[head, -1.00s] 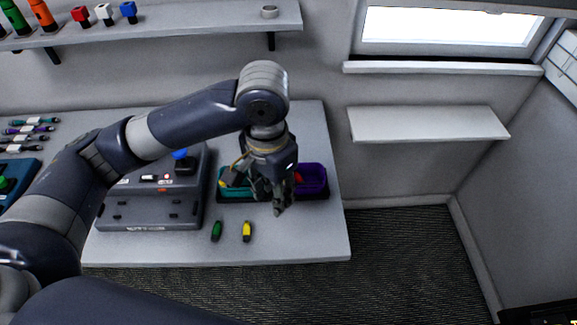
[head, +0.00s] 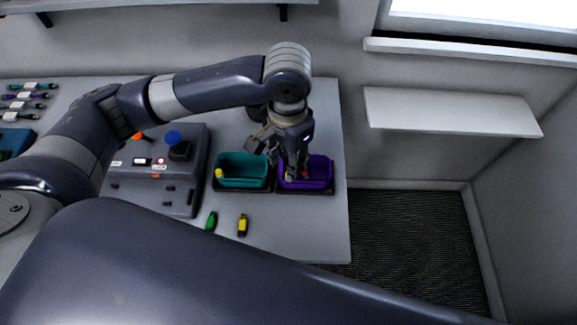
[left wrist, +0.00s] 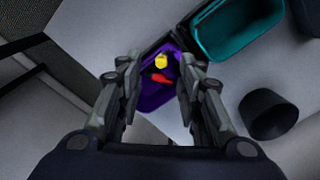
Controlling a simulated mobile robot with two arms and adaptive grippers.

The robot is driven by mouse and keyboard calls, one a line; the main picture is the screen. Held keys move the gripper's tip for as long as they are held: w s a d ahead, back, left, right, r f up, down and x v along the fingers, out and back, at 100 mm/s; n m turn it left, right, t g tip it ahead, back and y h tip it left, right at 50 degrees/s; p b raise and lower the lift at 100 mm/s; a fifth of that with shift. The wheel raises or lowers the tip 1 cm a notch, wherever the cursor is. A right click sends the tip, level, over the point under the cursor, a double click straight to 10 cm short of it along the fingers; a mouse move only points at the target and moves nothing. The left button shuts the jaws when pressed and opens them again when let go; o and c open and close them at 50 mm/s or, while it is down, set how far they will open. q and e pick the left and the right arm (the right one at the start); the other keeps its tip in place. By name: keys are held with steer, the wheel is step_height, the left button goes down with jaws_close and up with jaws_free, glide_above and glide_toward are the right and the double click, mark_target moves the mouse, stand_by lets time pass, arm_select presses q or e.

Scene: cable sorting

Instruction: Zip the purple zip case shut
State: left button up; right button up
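The purple zip case (head: 325,168) stands open in a dark holder on the table. In the left wrist view the purple case (left wrist: 150,100) holds a yellow piece (left wrist: 161,60) and a red piece (left wrist: 159,78). My left gripper (head: 297,174) is over the left part of the case, pointing down. In the left wrist view my left gripper (left wrist: 157,62) has its fingers apart, with the case visible between and beyond them. It looks empty. The fingers hide part of the case, and I cannot make out a zip. My right gripper is not in view.
A teal case (head: 242,172) with a yellow piece in it stands just left of the purple one. A green piece (head: 211,221) and a yellow piece (head: 242,225) lie in front. A grey box (head: 155,185) is further left. The table's right edge is close by.

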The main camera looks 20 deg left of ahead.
mark_target(304, 173)
arm_select(q)
steer(key=f, duration=0.3)
steer(key=shift+w+f, duration=0.15)
steer(key=shift+w, duration=0.1)
step_height(304, 173, down, 2)
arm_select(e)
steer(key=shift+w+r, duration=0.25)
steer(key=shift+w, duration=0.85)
